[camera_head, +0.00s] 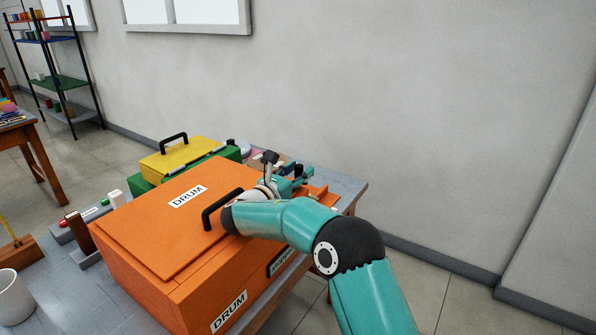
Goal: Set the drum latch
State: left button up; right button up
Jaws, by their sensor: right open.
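The orange box marked DRUM (160,285) stands on the grey table, with its lid (165,232) lying flat on top. A black handle (207,215) rises from the lid. A dark fitting with lettering (281,262) is on the box's right side, partly hidden by my arm. My right arm reaches in from the lower right, and my right gripper (292,178) is open near the box's far right corner. An orange part (320,190) shows beside it. I cannot make out the latch itself or any contact. My left gripper is out of view.
A green box (145,186) with a yellow lid (190,160) stands behind the drum box. The table's right edge (352,200) is close to my right gripper, with the wall beyond.

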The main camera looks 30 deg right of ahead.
grip_shut()
dwell(0.5)
